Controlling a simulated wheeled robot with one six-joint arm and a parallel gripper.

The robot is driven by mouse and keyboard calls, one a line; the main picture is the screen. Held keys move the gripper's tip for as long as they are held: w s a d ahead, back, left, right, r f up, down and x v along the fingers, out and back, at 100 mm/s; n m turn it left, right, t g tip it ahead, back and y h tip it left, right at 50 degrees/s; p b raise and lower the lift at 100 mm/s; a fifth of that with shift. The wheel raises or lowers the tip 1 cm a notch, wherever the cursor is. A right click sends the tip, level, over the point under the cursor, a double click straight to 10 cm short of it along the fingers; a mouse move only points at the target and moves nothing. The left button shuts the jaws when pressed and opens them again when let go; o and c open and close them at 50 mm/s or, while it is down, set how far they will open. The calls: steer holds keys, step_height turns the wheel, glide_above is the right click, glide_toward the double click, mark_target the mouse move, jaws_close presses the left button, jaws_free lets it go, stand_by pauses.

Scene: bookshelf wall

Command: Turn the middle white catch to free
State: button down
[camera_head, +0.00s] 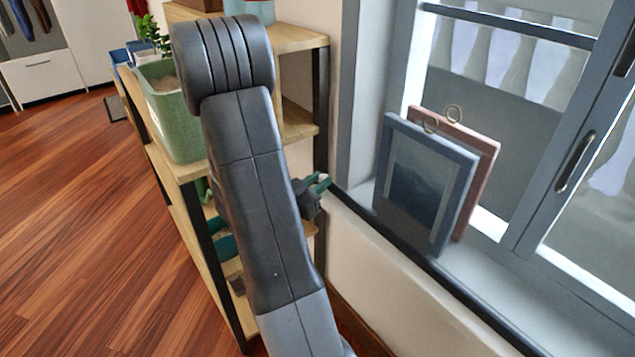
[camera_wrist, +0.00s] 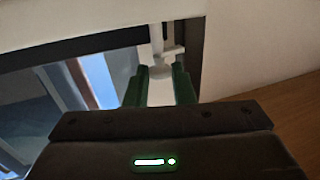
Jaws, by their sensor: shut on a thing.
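A white catch (camera_wrist: 160,73) shows in the wrist view, with a narrow upright part above a rounded part, against a dark frame strip. My gripper (camera_wrist: 161,86) has its two green fingers on either side of the catch's lower part and is shut on it. Whether this is the middle catch cannot be told, as no other catch is clearly in view. In the head view my gripper (camera_head: 322,184) shows small beside the wooden shelf, near the window sill. The catch is not visible there, and my arm covers much of the shelf.
A wooden shelf (camera_head: 290,38) with dark posts stands behind my arm, holding a green planter (camera_head: 174,125). A blue-grey picture frame (camera_head: 425,185) and a pink one (camera_head: 487,160) lean at the window, right of my gripper. The wooden floor (camera_head: 70,220) at left is clear.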

steer(key=shift+s+d+n+t+y+b, duration=0.15)
steer(key=shift+n+t+y+b, duration=0.45)
steer(key=shift+y, duration=0.3)
steer(key=c, duration=1.3)
jaws_free()
steer(key=shift+o, duration=0.2)
steer(key=p+v, duration=0.2)
steer(key=v, duration=1.1)
steer(key=shift+s+a, duration=0.2)
steer(key=shift+s, duration=0.1)
steer(key=shift+w, duration=0.1)
